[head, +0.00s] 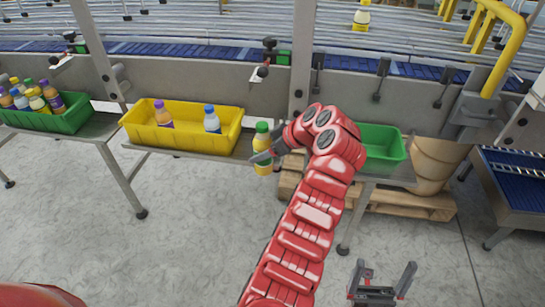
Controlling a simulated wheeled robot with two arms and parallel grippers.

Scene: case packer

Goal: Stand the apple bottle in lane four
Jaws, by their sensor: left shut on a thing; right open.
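My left gripper (268,155) is shut on a bottle with a green cap and yellow body (263,168), which looks like the apple bottle. My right gripper (384,283) is open and empty at the bottom right, low over the floor. Lane four cannot be told apart; metal rails (200,20) run above the blue conveyor at the back.
The yellow bin holds a purple-capped and a blue-capped bottle. A green bin (70,118) at left holds several bottles. Another green bin (392,142) is partly behind my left arm. A yellow pipe (508,45) rises at right.

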